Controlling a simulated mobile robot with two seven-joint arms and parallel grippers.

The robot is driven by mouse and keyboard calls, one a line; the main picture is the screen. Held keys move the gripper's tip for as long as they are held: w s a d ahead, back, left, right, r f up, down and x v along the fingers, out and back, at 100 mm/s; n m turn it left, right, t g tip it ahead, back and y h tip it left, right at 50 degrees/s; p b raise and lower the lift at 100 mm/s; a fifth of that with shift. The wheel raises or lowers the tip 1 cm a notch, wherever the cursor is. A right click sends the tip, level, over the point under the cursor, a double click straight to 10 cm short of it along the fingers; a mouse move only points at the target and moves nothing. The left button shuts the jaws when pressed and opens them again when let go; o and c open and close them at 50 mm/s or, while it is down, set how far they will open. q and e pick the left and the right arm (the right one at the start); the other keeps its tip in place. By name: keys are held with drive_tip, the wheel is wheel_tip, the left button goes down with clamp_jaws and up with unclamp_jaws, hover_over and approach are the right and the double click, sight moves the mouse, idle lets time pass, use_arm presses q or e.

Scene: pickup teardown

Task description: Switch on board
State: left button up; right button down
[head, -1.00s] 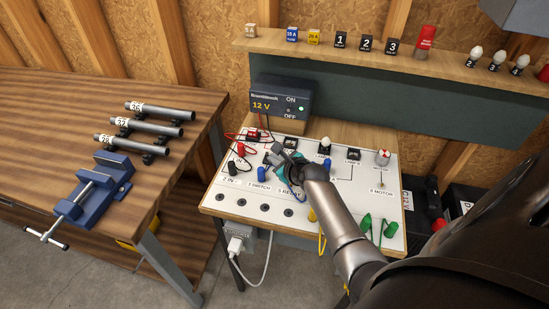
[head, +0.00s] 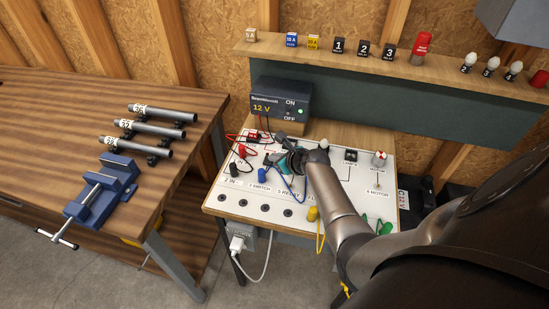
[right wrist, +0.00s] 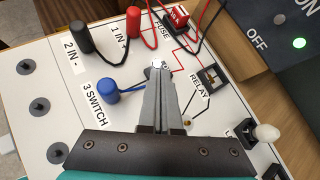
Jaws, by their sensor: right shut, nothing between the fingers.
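The white circuit board (head: 231,191) lies on a bench. My right gripper (head: 286,160) is low over its middle, fingers shut and empty. In the right wrist view the closed fingertips (right wrist: 159,84) point at a small bright silver piece (right wrist: 158,64), perhaps the switch lever, between the fuse and the blue plug (right wrist: 107,91) labelled 3 SWITCH. I cannot tell whether they touch it. A relay socket (right wrist: 211,78) is right of the fingers. A black plug (right wrist: 80,37) and red plug (right wrist: 133,20) stand beyond. My arm hides the board's middle. My left gripper is not in view.
A 12 V power supply (head: 281,98) with a lit green lamp stands behind the board. A shelf (head: 440,66) holds fuses, relays and bulbs. A left workbench (head: 60,130) carries a blue vise (head: 103,188) and pipes. Loose wires cross the board.

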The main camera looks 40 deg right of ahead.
drive_tip(key=shift+w+d+r+m+g+y+p, duration=0.3)
drive_tip(key=shift+r+g+y+p, duration=0.15)
drive_tip(key=shift+p, duration=0.25)
drive_tip(key=shift+w+d+g+y+p, duration=0.25)
drive_tip(key=shift+g+y+p, duration=0.1)
drive_tip(key=shift+g, duration=0.1)
drive_tip(key=shift+w+d+m+g+y, duration=0.15)
drive_tip(key=shift+d+m+g+y, duration=0.1)
drive_tip(key=shift+m+g+y, duration=0.15)
drive_tip(key=shift+w+d+g+y+b, duration=0.2)
drive_tip(key=shift+w+g+y+b, duration=0.15)
drive_tip(key=shift+b, duration=0.25)
drive_tip(key=shift+d+m+y, duration=0.15)
drive_tip(key=shift+m+y, duration=0.1)
drive_tip(key=shift+m, duration=0.05)
drive_tip(key=shift+s, duration=0.1)
drive_tip(key=shift+r+g+p, duration=0.25)
drive_tip(key=shift+r+p, duration=0.5)
drive_tip(key=shift+r, duration=0.05)
